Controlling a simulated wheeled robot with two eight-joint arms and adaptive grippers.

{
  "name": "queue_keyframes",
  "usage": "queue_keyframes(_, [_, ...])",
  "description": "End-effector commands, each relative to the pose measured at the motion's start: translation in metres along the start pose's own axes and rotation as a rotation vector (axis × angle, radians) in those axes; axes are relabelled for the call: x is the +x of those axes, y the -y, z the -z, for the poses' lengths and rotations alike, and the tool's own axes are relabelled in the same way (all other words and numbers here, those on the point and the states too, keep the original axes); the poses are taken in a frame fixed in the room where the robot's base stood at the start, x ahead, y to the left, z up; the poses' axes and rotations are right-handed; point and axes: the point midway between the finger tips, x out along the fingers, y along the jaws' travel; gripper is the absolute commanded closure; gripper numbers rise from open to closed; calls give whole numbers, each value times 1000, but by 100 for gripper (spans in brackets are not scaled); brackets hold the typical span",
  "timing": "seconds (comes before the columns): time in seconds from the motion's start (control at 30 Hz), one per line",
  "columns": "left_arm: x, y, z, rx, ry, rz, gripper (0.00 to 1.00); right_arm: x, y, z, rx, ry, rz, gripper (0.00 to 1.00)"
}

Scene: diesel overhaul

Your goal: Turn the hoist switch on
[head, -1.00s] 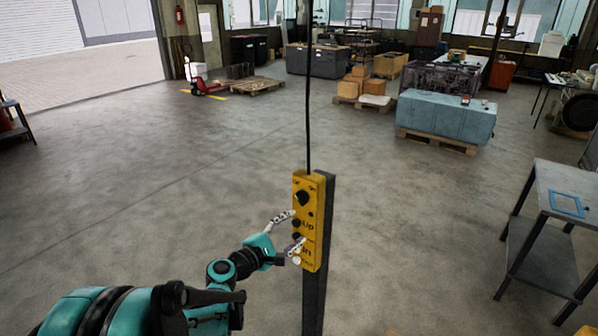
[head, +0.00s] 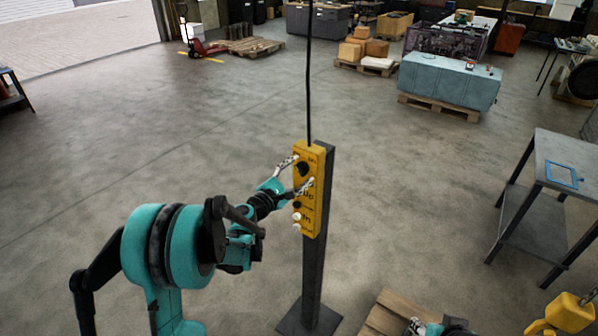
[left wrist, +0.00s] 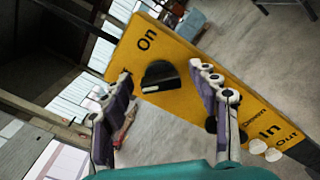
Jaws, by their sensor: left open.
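The yellow hoist pendant (head: 310,215) hangs on a black cable against a dark post. Its black rotary switch (head: 303,169) sits near the top, above several buttons. In the left wrist view the switch (left wrist: 160,75) shows close up, with "On" printed to its upper left. My left gripper (head: 303,171) is open at the upper part of the pendant, one finger on each side of the switch. In the left wrist view its fingers (left wrist: 155,85) stand apart with the switch between them; I cannot tell if they touch it. My right gripper (head: 416,326) shows only partly at the bottom edge.
The post (head: 315,270) stands on a flat base directly behind the pendant. A grey metal table (head: 550,150) is at the right. A wooden pallet (head: 385,315) and a yellow hook block (head: 570,313) are at the lower right. The floor on the left is clear.

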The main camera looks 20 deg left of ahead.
Motion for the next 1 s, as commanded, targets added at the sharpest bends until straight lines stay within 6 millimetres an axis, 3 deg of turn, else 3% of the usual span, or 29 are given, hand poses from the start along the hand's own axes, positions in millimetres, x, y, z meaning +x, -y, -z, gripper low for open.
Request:
queue_keyframes(0.13, [0,0,0,0,0,0,42,0,0,0,0,0,0,60])
queue_keyframes(0.3, [0,0,0,0,0,0,87,0,0,0,0,0,0,60])
queue_keyframes(0.33, [0,0,0,0,0,0,90,0,0,0,0,0,0,60])
queue_keyframes(0.67, [0,1,0,29,0,0,90,3,0,-2,0,0,0,60])
queue_keyframes(1.0, [0,4,2,234,1,0,90,20,0,-14,0,0,0,60])
